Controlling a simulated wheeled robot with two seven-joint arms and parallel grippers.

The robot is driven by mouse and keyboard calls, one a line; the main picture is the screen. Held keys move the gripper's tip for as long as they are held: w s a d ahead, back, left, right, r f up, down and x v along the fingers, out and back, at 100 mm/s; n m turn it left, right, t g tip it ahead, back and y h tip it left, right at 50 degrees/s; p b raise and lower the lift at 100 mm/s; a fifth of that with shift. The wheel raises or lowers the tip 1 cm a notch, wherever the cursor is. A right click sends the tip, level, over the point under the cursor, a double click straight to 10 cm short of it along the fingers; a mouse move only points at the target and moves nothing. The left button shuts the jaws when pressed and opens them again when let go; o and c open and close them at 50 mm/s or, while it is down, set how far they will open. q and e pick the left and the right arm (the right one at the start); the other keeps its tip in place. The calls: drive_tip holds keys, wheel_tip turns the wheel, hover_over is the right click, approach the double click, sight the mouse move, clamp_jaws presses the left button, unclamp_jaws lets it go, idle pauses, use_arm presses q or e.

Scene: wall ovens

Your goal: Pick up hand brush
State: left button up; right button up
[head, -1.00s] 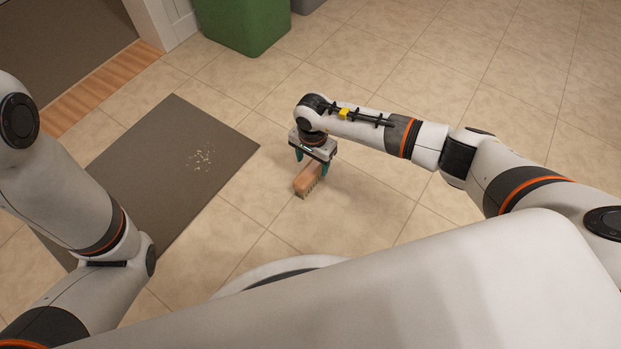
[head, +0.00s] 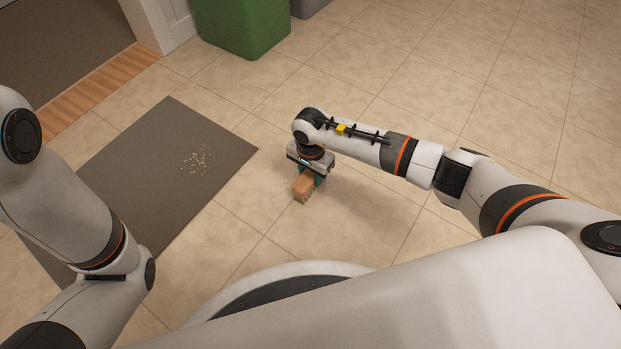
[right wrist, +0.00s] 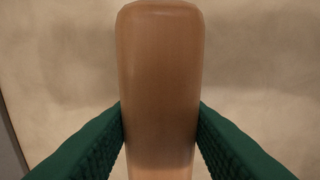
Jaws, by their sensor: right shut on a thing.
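The hand brush (head: 303,187) has a brown wooden body with pale bristles below. It is at the floor in the middle of the head view, and I cannot tell whether it touches the floor. My right gripper (head: 307,181) points down over it and is shut on it, hiding its far part. In the right wrist view the brush's smooth wooden body (right wrist: 160,75) runs upright between the two green fingers of my right gripper (right wrist: 161,135), which press both its sides. My left arm shows at the left of the head view, but its gripper is out of the picture.
A dark grey mat (head: 150,185) with pale crumbs (head: 197,160) lies on the tiled floor left of the brush. A green bin (head: 245,28) stands at the back, with a grey bin (head: 308,7) beside it. The floor (head: 480,90) at right is clear.

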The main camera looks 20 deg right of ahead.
drive_tip(key=shift+r, duration=0.1)
wheel_tip(320, 180, up, 10)
drive_tip(key=p, duration=0.7)
